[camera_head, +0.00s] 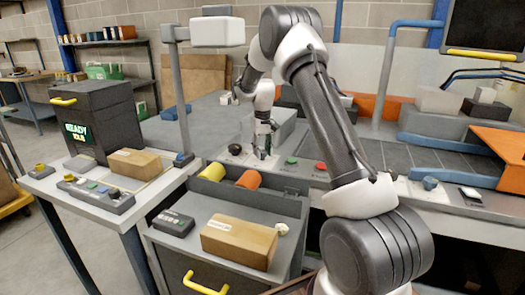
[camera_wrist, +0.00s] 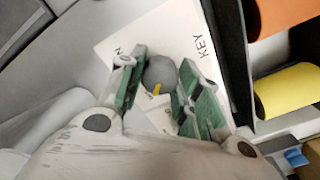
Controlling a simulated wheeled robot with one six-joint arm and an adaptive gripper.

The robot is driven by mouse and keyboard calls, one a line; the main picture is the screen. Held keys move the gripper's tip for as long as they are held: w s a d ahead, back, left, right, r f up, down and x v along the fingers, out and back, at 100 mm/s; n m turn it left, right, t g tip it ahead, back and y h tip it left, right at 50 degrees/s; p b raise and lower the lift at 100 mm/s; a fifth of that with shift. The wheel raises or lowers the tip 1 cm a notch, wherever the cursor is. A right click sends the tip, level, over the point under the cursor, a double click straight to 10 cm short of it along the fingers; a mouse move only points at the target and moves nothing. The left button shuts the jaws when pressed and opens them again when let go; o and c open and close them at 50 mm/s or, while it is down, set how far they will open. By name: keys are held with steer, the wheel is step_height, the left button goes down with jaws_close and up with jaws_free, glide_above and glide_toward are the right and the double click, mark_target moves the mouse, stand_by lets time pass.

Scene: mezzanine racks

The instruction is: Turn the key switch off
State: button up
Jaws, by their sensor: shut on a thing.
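The key switch is a round grey knob (camera_wrist: 160,70) with a yellow mark, on a white plate (camera_wrist: 150,32) lettered "KEY". In the wrist view its yellow mark points toward the bottom of the picture. A partly hidden label ending in "N" shows at the plate's left. My gripper (camera_wrist: 158,85) has its green-padded fingers on either side of the knob and is shut on it. In the head view my gripper (camera_head: 264,150) reaches down to the console top, and I cannot make out the knob there.
A green button (camera_head: 291,160) and a red button (camera_head: 320,166) stand right of my gripper. A black knob (camera_head: 235,149) is to its left. Yellow (camera_head: 212,171) and orange (camera_head: 248,179) cylinders lie in front. A cardboard box (camera_head: 239,241) rests on the nearer cabinet.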

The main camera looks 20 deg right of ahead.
mark_target(262, 151)
steer(key=o, duration=1.1)
steer(key=shift+c, duration=0.2)
step_height(262, 151, up, 8)
steer(key=shift+f, duration=0.25)
